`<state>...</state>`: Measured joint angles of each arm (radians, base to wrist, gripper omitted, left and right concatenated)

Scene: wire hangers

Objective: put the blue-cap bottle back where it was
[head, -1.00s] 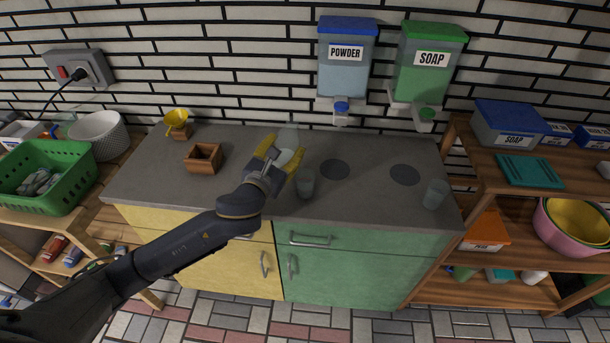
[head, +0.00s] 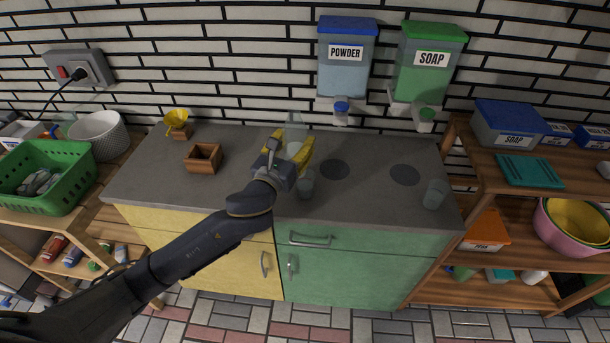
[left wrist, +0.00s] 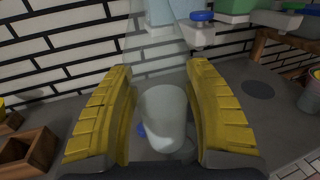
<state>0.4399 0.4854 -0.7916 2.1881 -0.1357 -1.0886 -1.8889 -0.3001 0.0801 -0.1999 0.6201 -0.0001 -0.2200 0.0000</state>
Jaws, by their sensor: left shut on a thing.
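My left gripper (head: 290,149), with yellow fingers, is over the middle of the grey counter. It is shut on a clear, pale bottle (head: 295,122), whose upper part shows beyond the fingers. In the left wrist view the see-through bottle (left wrist: 163,115) stands between the two yellow fingers of the gripper (left wrist: 160,78). A small blue patch shows low beside the left finger there; I cannot tell if it is the cap. Whether the bottle's base touches the counter is hidden. My right gripper is not in view.
A clear cup (head: 306,187) stands close right of my gripper, another (head: 435,194) at the right end. Two dark discs (head: 335,169) (head: 405,175) mark the counter. The powder dispenser (head: 346,65) and soap dispenser (head: 428,70) hang behind. A wooden box (head: 203,158) is left.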

